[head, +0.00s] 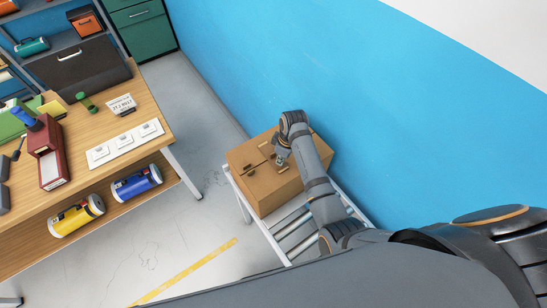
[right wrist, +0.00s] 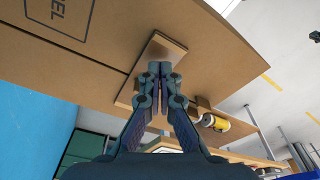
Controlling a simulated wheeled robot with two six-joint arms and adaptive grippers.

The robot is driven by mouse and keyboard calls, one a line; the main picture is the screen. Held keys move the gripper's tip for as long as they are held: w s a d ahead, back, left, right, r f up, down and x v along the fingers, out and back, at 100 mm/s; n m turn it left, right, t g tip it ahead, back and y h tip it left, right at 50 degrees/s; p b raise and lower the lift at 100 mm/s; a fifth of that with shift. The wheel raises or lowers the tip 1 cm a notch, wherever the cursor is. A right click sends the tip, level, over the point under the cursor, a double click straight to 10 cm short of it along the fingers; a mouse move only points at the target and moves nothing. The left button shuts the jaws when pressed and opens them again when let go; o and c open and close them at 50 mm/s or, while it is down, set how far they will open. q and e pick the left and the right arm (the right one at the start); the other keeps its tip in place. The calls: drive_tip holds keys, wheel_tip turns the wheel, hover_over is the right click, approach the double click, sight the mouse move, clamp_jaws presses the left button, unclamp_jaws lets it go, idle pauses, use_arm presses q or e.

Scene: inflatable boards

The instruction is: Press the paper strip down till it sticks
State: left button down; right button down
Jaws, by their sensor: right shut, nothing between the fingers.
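A brown cardboard box (head: 262,187) stands on the roller stand against the blue wall; its top also fills much of the right wrist view (right wrist: 190,25). The tan paper strip (right wrist: 161,49) lies across the box there, its edges showing on either side of my fingertips. My right gripper (right wrist: 160,70) is shut and empty, with its fingertips over the strip. The fingers hide the strip's middle, and I cannot tell whether they touch it. In the head view my right gripper (head: 281,161) is at the box top. My left gripper is not in view.
The box rests on a white-framed roller stand (head: 292,230). The floor between bench and stand is clear.

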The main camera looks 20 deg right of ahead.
drive_tip(key=shift+f, duration=0.1)
drive_tip(key=shift+f+b, duration=0.3)
drive_tip(key=shift+f, duration=0.55)
drive_tip(key=shift+r, duration=0.1)
idle(0.5)
wheel_tip(320, 180, up, 2)
drive_tip(key=shift+r+p, duration=0.25)
drive_tip(key=shift+p, duration=0.9)
drive_tip(key=shift+r+b, duration=0.15)
drive_tip(key=shift+b, duration=0.15)
drive_tip(key=shift+r, duration=1.55)
drive_tip(key=shift+d, duration=0.1)
